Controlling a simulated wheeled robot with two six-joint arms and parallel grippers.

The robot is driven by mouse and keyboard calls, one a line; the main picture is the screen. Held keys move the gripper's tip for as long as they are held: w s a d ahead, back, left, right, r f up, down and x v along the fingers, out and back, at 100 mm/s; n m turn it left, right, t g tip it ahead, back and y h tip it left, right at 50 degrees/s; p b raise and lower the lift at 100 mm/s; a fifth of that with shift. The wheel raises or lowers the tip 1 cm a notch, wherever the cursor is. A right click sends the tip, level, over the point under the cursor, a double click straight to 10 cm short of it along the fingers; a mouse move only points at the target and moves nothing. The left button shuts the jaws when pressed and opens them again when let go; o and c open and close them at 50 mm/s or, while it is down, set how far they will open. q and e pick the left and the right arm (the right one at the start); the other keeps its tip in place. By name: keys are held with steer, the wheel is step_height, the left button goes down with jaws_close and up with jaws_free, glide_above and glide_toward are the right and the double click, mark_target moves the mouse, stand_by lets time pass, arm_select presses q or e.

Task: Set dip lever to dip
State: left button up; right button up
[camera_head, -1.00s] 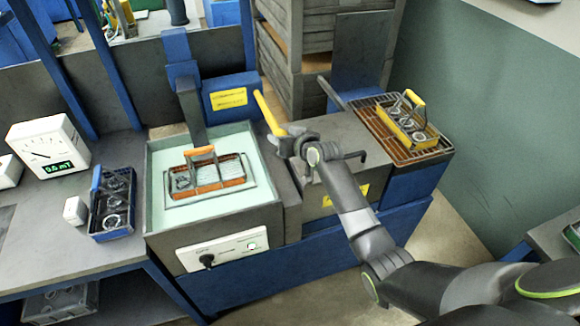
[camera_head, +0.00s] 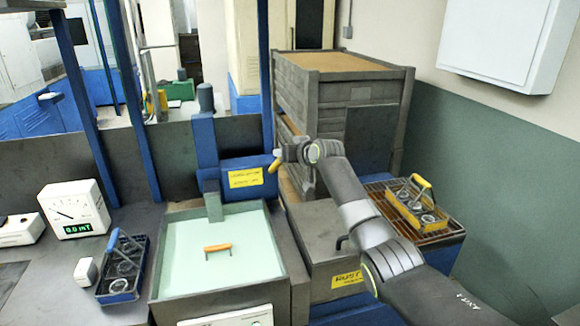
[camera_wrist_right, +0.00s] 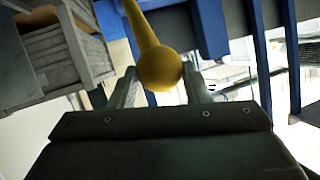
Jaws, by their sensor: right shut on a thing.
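The yellow dip lever (camera_head: 274,166) is beside the blue box with a yellow label (camera_head: 245,178) behind the tank and slants downward. In the right wrist view its round yellow knob (camera_wrist_right: 160,68) lies between the fingers. My right gripper (camera_head: 281,155) is shut on the lever. The tank (camera_head: 223,284) holds pale green liquid. An orange basket handle (camera_head: 217,249) shows at the liquid surface; the basket below it is hidden. My left gripper is out of view.
A blue basket of rings (camera_head: 122,268) stands left of the tank, beside a meter (camera_head: 76,209). A yellow-handled basket (camera_head: 417,204) sits on a rack (camera_head: 452,233) at the right. A grey crate stack (camera_head: 345,95) stands behind my right arm.

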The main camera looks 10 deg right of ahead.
steer(key=shift+w+r, duration=0.2)
steer(key=shift+r, duration=0.75)
steer(key=o, duration=1)
steer(key=shift+c, duration=0.2)
steer(key=shift+o, duration=0.6)
steer(key=shift+w+f, duration=0.1)
steer(key=shift+w, duration=0.1)
steer(key=shift+w+f, duration=0.25)
steer(key=shift+f, duration=0.2)
steer(key=b+v, duration=0.4)
steer(key=v, duration=1.3)
steer(key=shift+s+b, duration=0.2)
steer(key=shift+b, duration=0.1)
steer(key=shift+r, duration=0.1)
